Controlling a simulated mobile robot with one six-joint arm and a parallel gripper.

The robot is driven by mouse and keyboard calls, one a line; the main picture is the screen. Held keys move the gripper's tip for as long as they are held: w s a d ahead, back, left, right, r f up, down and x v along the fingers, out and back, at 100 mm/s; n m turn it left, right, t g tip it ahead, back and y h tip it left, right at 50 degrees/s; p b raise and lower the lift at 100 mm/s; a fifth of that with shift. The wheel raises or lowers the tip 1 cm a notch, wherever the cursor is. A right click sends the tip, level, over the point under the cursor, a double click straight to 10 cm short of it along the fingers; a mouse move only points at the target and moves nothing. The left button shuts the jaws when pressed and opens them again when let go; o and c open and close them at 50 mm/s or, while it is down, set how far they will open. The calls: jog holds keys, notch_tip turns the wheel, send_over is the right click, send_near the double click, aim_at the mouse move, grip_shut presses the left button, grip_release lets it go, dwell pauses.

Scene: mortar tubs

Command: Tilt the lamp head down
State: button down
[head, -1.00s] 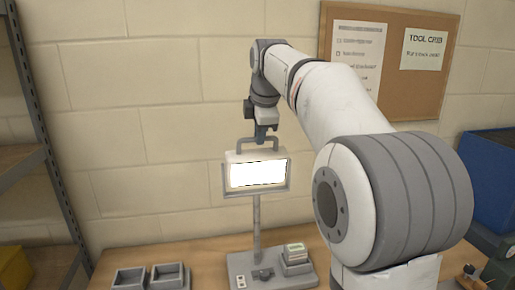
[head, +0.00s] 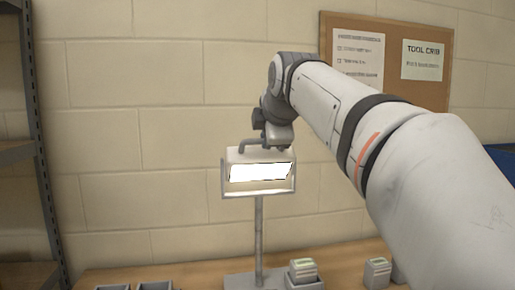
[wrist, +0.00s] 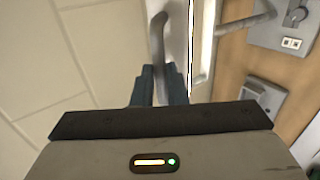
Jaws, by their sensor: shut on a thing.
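The lamp head (head: 262,155) is a pale box with a bright lit panel, hung in a grey yoke frame (head: 224,184) on a post (head: 259,232). Its panel faces forward and somewhat down, with the casing top showing above it. A grey bar handle (head: 246,147) stands on top of the head. My gripper (head: 277,143) is at the right part of this handle, partly hidden by my wrist. In the wrist view my gripper's blue-grey fingers (wrist: 160,84) are shut on the handle (wrist: 157,38), and the lit panel edge (wrist: 190,45) is just beside it.
The lamp base (head: 240,281) stands on a wooden bench (head: 345,258). Small bins (head: 154,286) are at front left. A block wall (head: 140,130) is close behind, with a shelf rack (head: 38,150) at left.

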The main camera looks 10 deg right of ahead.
jog(key=shift+s+f, duration=0.1)
jog(key=shift+f, duration=0.05)
dwell(0.4)
jog(key=c, duration=1.5)
grip_release()
jog(key=shift+o, duration=0.2)
jog(key=v, duration=0.7)
jog(key=shift+s, duration=0.35)
jog(key=s+f+m+g+p, duration=0.2)
jog(key=s+f+m, duration=0.4)
jog(key=f, duration=0.6)
jog(key=s+f+m+g+p, duration=0.2)
jog(key=s+f+m, duration=0.4)
jog(key=f, duration=0.7)
jog(key=s+f+m+g+p, duration=0.2)
jog(key=s+f+m+g, duration=0.2)
jog(key=f, duration=0.8)
jog(key=shift+s+a+f+m+g, duration=0.2)
jog(key=shift+s+m+g, duration=0.1)
jog(key=shift+s+m, duration=0.85)
